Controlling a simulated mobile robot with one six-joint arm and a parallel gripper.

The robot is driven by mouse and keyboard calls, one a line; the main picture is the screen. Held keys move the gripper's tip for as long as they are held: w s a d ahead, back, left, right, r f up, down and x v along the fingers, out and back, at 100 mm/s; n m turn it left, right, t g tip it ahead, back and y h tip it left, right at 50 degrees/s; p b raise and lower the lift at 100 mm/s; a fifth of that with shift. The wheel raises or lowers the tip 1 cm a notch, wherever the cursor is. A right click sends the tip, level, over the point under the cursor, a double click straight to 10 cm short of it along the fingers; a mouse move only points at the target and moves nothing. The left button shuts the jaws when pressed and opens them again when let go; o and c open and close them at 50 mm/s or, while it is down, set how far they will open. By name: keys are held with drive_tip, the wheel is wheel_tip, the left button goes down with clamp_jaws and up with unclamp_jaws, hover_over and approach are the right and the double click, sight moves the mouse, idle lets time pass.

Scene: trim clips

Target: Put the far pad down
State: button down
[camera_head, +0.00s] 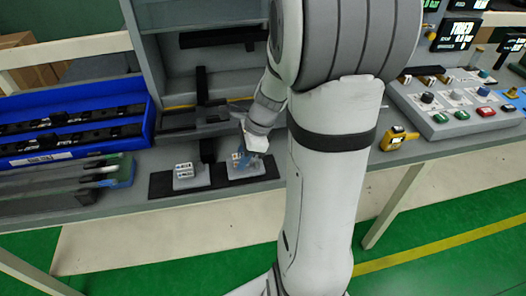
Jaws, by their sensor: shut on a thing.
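My gripper (240,158) is low over the right part of a black strip on the bench, its tip partly hidden by my wrist. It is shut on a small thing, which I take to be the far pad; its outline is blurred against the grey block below. A grey pad (246,172) lies on the strip right under the fingertips; I cannot tell whether it is the held piece or apart from it. A second grey pad (196,181) with a small white piece on it lies to the left, clear of the gripper.
A blue bin (142,139) with dark parts stands left, with a green-and-blue item (121,171) before it. A grey rack (146,52) rises behind the gripper. A yellow device (397,137) and a button panel (440,128) are at right, beyond my arm.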

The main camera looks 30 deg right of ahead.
drive_tip(key=shift+f, duration=0.55)
drive_tip(key=shift+f, duration=0.2)
drive_tip(key=c, duration=1.3)
unclamp_jaws()
drive_tip(key=shift+o, duration=0.2)
drive_tip(key=shift+r, duration=0.1)
